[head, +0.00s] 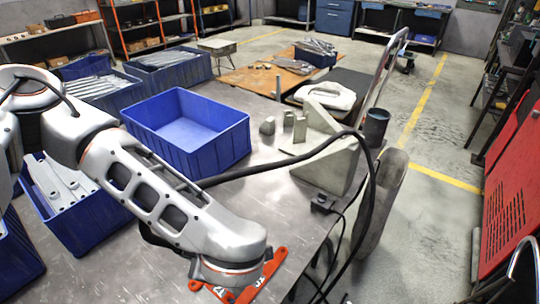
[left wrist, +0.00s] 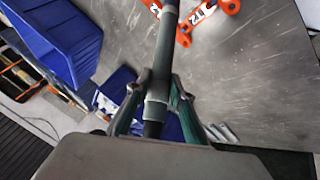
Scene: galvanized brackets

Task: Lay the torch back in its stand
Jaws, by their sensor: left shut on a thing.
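The torch (left wrist: 163,55) shows in the left wrist view as a grey-green tube with a grey collar and a dark end. My left gripper (left wrist: 156,95) is shut on it, one finger on each side. In the head view my left arm reaches over the metal table, and its end hides the gripper and torch. A black cable (head: 300,160) runs from behind this arm across the table to the right. A dark upright cup (head: 376,125) stands at the table's right edge; I cannot tell whether it is the torch's stand. My right gripper is not in view.
An empty blue bin (head: 187,127) stands on the table, and another with grey brackets (head: 65,185) is at left. A grey angled block (head: 327,160) stands at right. Orange bracket-like parts marked T2 (head: 272,262) lie under my arm's end. Bare tabletop (head: 262,190) lies between.

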